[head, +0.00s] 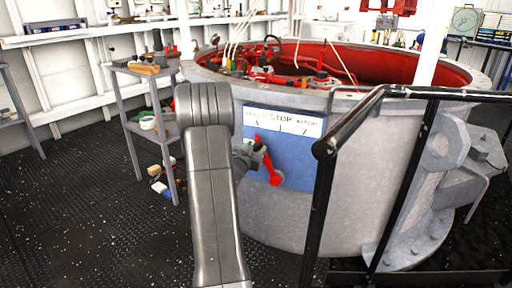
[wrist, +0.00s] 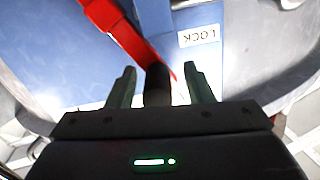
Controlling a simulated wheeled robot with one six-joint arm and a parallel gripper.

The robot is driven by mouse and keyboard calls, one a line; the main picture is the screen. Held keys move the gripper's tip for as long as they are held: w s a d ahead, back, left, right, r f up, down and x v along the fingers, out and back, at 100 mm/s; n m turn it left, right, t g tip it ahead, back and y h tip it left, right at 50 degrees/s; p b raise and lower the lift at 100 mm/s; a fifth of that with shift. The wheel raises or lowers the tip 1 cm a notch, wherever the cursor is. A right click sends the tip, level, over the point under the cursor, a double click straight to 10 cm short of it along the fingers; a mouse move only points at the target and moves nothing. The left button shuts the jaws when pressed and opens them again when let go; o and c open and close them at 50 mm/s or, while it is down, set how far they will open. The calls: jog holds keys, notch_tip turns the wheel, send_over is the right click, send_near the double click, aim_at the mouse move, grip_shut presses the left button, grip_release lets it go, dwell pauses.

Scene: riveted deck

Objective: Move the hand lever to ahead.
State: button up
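The red hand lever (head: 270,167) is on a blue panel (head: 294,150) on the side of a large grey drum. It tilts up and left from its low pivot, towards the left word of the white label strip (head: 282,121). The middle word reads STOP; the outer words are too small to read surely. My gripper (head: 256,152) is at the lever's upper part. In the wrist view, the red lever (wrist: 128,36) crosses above my gripper (wrist: 160,82). A dark knob (wrist: 157,84) stands between the open fingers, with a gap on each side.
A black handrail (head: 322,190) stands close to the right of the panel. A grey shelf trolley (head: 130,100) is at the left. A small LOCK plate (wrist: 199,36) shows upside down in the wrist view. The deck at the left front is clear.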

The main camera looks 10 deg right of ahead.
jog(key=p+v, duration=0.2)
jog(key=v, duration=1)
jog(key=shift+s+a, duration=0.2)
jog(key=shift+s, duration=0.1)
jog(key=b+x, duration=0.2)
jog(key=x, duration=1.2)
jog(key=shift+d+b, duration=0.1)
jog(key=shift+b, duration=0.25)
jog(key=shift+s+d+r, duration=0.15)
jog(key=shift+r, duration=0.05)
